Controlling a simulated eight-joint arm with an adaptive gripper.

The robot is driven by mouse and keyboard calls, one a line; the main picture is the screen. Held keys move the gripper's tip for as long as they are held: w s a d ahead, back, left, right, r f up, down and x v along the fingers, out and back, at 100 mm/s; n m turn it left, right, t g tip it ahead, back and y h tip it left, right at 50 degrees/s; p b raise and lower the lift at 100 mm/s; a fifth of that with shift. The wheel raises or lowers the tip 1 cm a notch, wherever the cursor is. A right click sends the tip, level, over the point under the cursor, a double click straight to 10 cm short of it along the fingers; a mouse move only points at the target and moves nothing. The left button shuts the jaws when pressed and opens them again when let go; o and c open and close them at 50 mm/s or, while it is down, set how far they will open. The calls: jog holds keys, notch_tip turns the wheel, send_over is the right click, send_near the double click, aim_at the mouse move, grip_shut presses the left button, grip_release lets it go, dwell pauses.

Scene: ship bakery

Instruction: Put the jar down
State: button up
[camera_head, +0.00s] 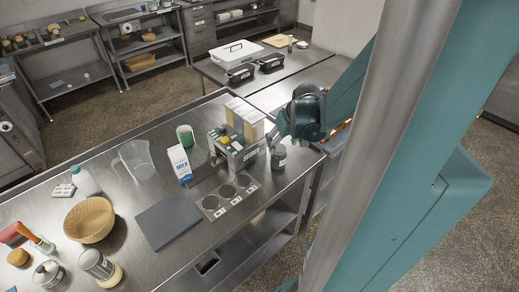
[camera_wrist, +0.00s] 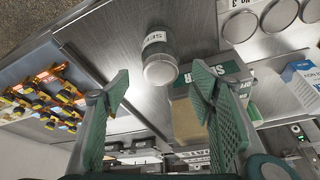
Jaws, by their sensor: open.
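The jar (camera_head: 278,158) is a small dark container with a light label, standing upright near the right edge of the steel table (camera_head: 140,243). In the wrist view the jar (camera_wrist: 160,62) shows its round end and a label reading something like "SEEDS". My gripper (camera_head: 277,138) is above and close beside the jar in the head view. In the wrist view my gripper (camera_wrist: 158,90) has its green pads spread wide. The jar is beyond the fingertips, with no visible contact, and nothing is between the pads.
A rack of yellow-capped items (camera_wrist: 45,95) lies left in the wrist view. A grey mat (camera_head: 168,219) is bare.

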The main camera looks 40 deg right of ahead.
jog(key=shift+a, duration=0.1)
jog(key=w+a+r+n+t, duration=0.1)
jog(key=a+r, duration=0.4)
jog(key=a, duration=0.4)
jog(key=w+a+r+n, duration=0.1)
jog(key=a+r, duration=0.3)
jog(key=a, duration=0.5)
jog(key=s+a+r+n+t, duration=0.1)
jog(key=s+a+r, duration=0.2)
jog(key=a, duration=0.6)
jog(key=s+a+r+n+y, duration=0.1)
jog(key=s+a+r, duration=0.2)
jog(key=a, duration=0.7)
jog(key=shift+s+n+t, duration=0.3)
jog(key=shift+s+t, duration=0.1)
jog(key=shift+s, duration=0.05)
